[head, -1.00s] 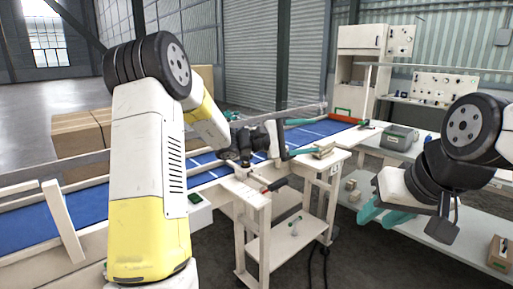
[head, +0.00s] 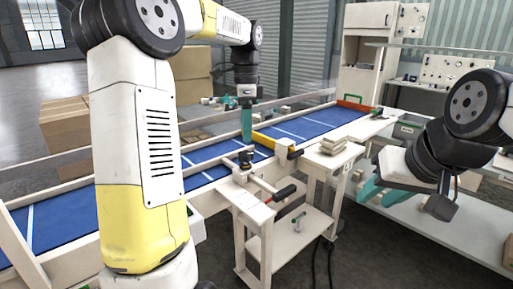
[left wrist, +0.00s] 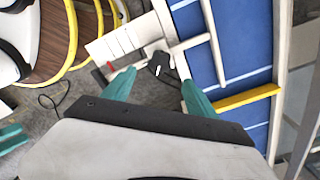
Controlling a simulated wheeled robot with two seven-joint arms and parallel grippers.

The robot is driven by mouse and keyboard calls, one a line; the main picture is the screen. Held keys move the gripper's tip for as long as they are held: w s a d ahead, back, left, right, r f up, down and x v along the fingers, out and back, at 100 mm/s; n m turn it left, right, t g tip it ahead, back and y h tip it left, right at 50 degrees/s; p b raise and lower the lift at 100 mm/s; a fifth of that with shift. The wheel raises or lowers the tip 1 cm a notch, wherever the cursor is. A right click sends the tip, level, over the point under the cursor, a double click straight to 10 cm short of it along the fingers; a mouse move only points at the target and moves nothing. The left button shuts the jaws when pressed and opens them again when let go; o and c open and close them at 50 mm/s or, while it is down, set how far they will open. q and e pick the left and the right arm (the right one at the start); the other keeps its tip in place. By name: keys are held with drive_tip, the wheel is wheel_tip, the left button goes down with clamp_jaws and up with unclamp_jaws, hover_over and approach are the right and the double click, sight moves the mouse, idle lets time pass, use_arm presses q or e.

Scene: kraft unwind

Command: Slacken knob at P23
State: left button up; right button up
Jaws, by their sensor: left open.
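A black knob (head: 245,158) stands upright on the pale bracket at the near edge of the blue conveyor. In the left wrist view the knob (left wrist: 160,64) shows from above with a white pointer mark. My left gripper (head: 246,138) points down above the conveyor, seen edge-on in the head view. In the left wrist view its teal fingers (left wrist: 157,78) are apart and empty, with the knob beyond and between their tips. My right gripper (head: 372,186) hangs at the right, away from the knob; its finger gap is unclear. No P23 label is legible.
A red-and-black handled tool (head: 284,192) sticks out from the bracket. Stacked pale blocks (head: 334,145) sit on the bench to the right. Cardboard boxes (head: 66,120) stand behind the conveyor.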

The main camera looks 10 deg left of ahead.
sight(246, 153)
use_arm(q)
wheel_tip(246, 153, down, 7)
drive_tip(key=shift+f, duration=0.2)
idle(0.3)
drive_tip(key=c, duration=1.4)
drive_tip(key=shift+n, duration=0.3)
drive_tip(key=n, duration=0.5)
drive_tip(key=shift+n, duration=0.3)
drive_tip(key=n, duration=0.6)
drive_tip(key=shift+a+f, duration=0.15)
